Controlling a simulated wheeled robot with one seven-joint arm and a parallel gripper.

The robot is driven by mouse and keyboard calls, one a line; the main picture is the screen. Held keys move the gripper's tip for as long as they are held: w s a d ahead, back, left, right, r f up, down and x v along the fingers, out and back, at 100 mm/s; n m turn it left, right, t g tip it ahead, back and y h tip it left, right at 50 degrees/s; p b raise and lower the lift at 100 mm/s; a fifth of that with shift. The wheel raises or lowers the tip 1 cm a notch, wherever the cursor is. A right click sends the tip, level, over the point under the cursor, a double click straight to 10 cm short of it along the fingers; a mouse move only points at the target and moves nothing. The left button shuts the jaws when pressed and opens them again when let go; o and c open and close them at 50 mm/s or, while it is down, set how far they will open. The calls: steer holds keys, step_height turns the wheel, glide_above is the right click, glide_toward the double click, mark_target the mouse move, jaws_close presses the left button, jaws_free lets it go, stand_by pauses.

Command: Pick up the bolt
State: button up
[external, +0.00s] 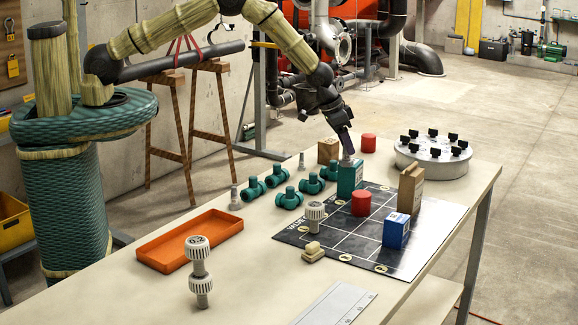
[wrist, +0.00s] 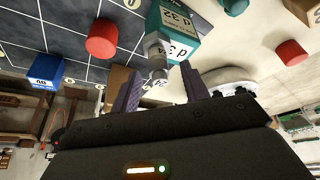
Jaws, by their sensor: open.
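A grey bolt (wrist: 155,50) shows in the wrist view beside the teal box (wrist: 180,33), just beyond the fingertips and roughly between them. In the external view, a grey piece at the top of the teal box (external: 350,181) lies directly under the fingers; I cannot tell whether it stands on the box or behind it. My gripper (external: 344,139) points down over it. Its two dark fingers (wrist: 160,86) are apart with nothing held. Two more small grey bolt-like pieces stand upright on the table, one at left (external: 235,198) and one farther back (external: 301,162).
Close around are a red cylinder (external: 368,143), a brown block (external: 327,151), a tan box (external: 411,188) and a blue box (external: 396,231). A grey flange (external: 433,158) with black pieces stands right. Teal fittings (external: 289,198) and an orange tray (external: 190,240) lie left.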

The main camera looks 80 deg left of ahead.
steer(key=shift+p+x, duration=0.35)
steer(key=shift+x, duration=1)
steer(key=shift+c, duration=0.3)
jaws_close()
